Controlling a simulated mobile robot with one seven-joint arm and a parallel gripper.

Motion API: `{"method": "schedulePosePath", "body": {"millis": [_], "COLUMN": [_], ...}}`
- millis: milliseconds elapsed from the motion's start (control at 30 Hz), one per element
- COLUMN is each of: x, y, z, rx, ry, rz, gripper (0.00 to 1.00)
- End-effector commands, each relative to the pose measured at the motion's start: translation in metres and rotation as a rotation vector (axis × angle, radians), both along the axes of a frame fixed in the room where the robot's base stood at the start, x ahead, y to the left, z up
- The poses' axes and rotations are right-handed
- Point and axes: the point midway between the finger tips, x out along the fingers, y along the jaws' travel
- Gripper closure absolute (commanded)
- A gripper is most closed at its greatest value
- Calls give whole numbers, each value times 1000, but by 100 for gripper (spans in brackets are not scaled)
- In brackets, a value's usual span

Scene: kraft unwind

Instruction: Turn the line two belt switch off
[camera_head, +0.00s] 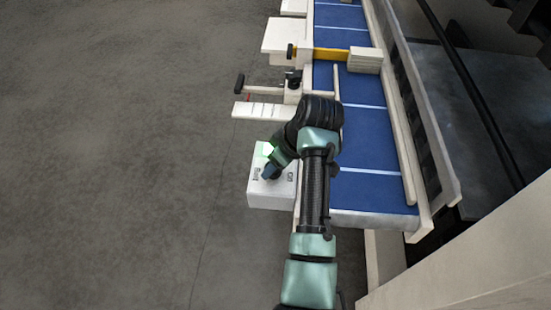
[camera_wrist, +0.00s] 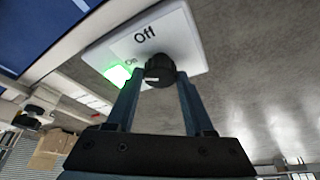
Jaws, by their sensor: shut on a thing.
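The switch is a black knob (camera_wrist: 160,68) on a white control box (camera_wrist: 190,42), marked "Off" above the knob and "On" to its left in the wrist view. A green lamp (camera_wrist: 117,76) beside "On" is lit. My gripper (camera_wrist: 158,78) has its two fingers around the knob, shut on it. In the head view my gripper (camera_head: 272,170) is over the white box (camera_head: 268,199) at the near left side of the belt. The knob is hidden there by my gripper, and its pointing direction is hard to tell.
A blue conveyor belt (camera_head: 372,150) with pale side rails runs along the right of my arm. A white block (camera_head: 366,58) sits at a yellow bar (camera_head: 330,54) across it. White brackets and black knobs stick out on the left. The grey floor (camera_head: 120,160) is clear.

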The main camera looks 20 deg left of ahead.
Motion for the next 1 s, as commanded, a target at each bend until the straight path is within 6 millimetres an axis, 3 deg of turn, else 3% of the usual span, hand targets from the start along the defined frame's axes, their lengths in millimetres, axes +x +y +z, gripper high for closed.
{"method": "schedulePosePath", "body": {"millis": [700,1000], "x": [-3,-3], "y": [3,4], "z": [4,3], "rx": [1,2], "ry": [-3,-3], "rz": [-667,-877], "gripper": [100,100]}}
